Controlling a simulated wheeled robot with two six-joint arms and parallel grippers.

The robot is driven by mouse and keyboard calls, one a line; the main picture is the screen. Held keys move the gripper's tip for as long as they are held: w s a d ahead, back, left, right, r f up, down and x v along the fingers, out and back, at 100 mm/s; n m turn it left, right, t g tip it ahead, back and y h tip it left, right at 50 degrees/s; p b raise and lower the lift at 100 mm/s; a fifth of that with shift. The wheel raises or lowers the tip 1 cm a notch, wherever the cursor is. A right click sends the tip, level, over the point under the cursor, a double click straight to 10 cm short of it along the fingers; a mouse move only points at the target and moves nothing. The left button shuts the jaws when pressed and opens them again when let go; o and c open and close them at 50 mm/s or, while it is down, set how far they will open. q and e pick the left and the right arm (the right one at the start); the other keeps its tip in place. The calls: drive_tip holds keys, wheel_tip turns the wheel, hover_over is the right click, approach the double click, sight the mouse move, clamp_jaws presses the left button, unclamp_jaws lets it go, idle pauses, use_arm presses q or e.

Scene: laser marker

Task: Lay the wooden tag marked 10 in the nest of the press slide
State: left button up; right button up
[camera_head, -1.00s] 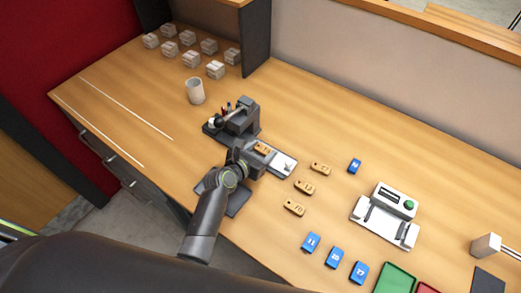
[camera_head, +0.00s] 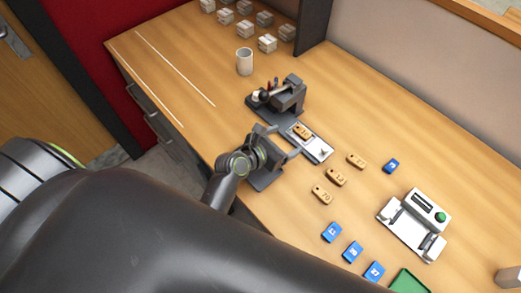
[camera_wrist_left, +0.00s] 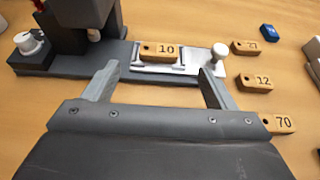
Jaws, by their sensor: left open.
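The wooden tag marked 10 (camera_head: 302,131) lies flat on the pale press slide (camera_head: 318,150). In the left wrist view the tag (camera_wrist_left: 160,52) sits between raised edges of the slide (camera_wrist_left: 145,69), number upward; I cannot tell whether it is fully seated. The slide's round knob (camera_wrist_left: 219,53) is to its right. The dark press (camera_head: 288,96) stands behind and left of the tag. My left gripper (camera_wrist_left: 160,70) is open and empty, its fingers apart on the near side of the tag, not touching it. My right gripper is out of view.
Tags marked 12 (camera_wrist_left: 255,82) and 70 (camera_wrist_left: 277,123), and another wooden tag (camera_head: 356,161), lie right of the slide. Several blue tags (camera_head: 352,251) lie in front. A white device with a green button (camera_head: 427,210) stands right. A cup (camera_head: 245,62) is behind the press.

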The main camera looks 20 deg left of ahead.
use_arm(q)
drive_tip(key=v, duration=0.9)
drive_tip(key=shift+s+a+r+b, duration=0.15)
drive_tip(key=shift+s+r+b, duration=0.05)
drive_tip(key=shift+s+b, duration=0.15)
